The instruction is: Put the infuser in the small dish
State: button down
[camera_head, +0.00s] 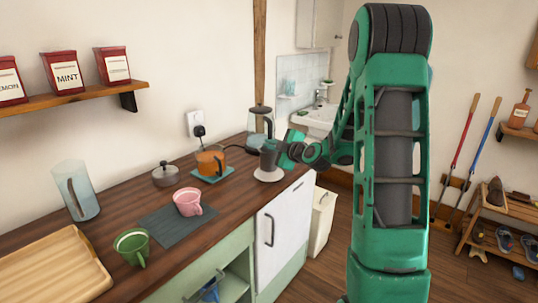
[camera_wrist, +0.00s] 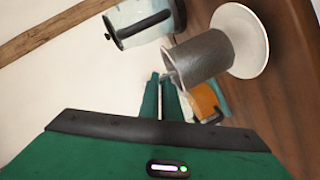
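The infuser (camera_head: 269,158) is a dark grey cup-like cylinder at the far end of the counter in the head view. In the wrist view the infuser (camera_wrist: 203,56) shows large, with a small side tab at my fingertips. My gripper (camera_wrist: 165,82) has its green fingers close together on that tab; in the head view my gripper (camera_head: 283,152) is at the infuser's right side. The small white dish (camera_head: 268,176) is directly below the infuser, and in the wrist view the dish (camera_wrist: 258,45) is partly hidden by it. I cannot tell whether they touch.
An orange pot (camera_head: 211,161) on a teal mat and a glass kettle (camera_head: 260,122) stand close by. A pink mug (camera_head: 187,202), green mug (camera_head: 131,246), lidded grey pot (camera_head: 165,175), glass pitcher (camera_head: 75,190) and wooden tray (camera_head: 55,275) occupy the nearer counter.

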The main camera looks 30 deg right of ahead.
aim_at(264, 149)
jog(key=shift+f, duration=1.55)
jog(key=c, duration=2)
grip_release()
jog(key=v, duration=1.2)
jog(key=s+a+f+m+g+y, duration=0.25)
jog(key=s+a+f+g, duration=0.25)
jog(key=s+a+g, duration=0.3)
jog(key=s+m+g, duration=0.2)
jog(key=s+m, duration=0.3)
jog(key=s, duration=0.4)
jog(key=s+r+m+g+h, duration=0.1)
jog(key=s+m+g, duration=0.2)
jog(key=s+m, duration=0.2)
jog(key=s+r+m+g+h, duration=0.1)
jog(key=s+m, duration=0.4)
jog(key=s, duration=0.7)
jog(key=shift+s+a+m+g, duration=0.25)
jog(key=shift+s+m+g, duration=0.1)
jog(key=shift+g, duration=0.55)
